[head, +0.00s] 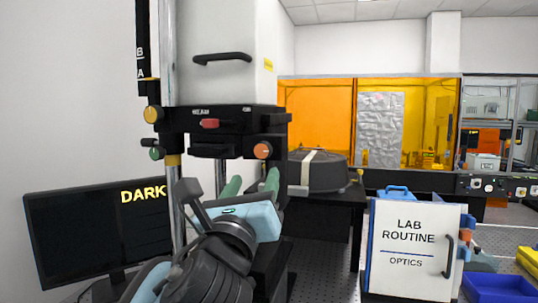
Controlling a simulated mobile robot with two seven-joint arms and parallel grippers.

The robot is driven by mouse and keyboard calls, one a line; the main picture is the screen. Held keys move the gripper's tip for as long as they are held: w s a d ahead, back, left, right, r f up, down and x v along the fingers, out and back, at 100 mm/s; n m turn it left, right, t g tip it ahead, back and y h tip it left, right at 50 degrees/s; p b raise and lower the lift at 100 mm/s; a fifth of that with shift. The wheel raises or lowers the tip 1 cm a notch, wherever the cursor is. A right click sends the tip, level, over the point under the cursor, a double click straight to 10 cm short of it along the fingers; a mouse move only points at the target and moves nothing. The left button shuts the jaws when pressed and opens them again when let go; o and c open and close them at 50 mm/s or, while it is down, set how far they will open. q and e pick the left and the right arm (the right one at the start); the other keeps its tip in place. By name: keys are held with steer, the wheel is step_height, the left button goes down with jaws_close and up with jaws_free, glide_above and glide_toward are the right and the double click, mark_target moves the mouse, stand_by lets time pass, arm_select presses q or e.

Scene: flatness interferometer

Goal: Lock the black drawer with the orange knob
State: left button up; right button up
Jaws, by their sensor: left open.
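The black drawer unit (228,120) sits under a tall white housing on a metal post. The orange knob (263,151) is on the right of its front, facing me. A red part (209,123) is on the same front, left of the knob. My left gripper (252,181) is below the unit, with its two green fingers pointing up, apart and empty. The fingertips are just below the orange knob and do not appear to touch it. Whether the drawer is fully closed is hard to tell. My right gripper is not in view.
A yellow knob (152,115) and a green knob (155,153) are on the post's left. A monitor (98,232) reading "DARK" stands at left. A round grey case (317,176) lies behind, right. A white "LAB ROUTINE" binder (410,275) stands on the perforated table at right.

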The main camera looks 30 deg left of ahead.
mark_target(262, 152)
arm_select(q)
steer(key=x, duration=0.2)
steer(key=r+x, duration=0.1)
steer(key=x, duration=0.4)
steer(key=shift+r, duration=0.3)
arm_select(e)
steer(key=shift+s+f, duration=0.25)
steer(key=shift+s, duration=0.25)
arm_select(q)
steer(key=shift+c, duration=0.4)
steer(key=c, duration=0.9)
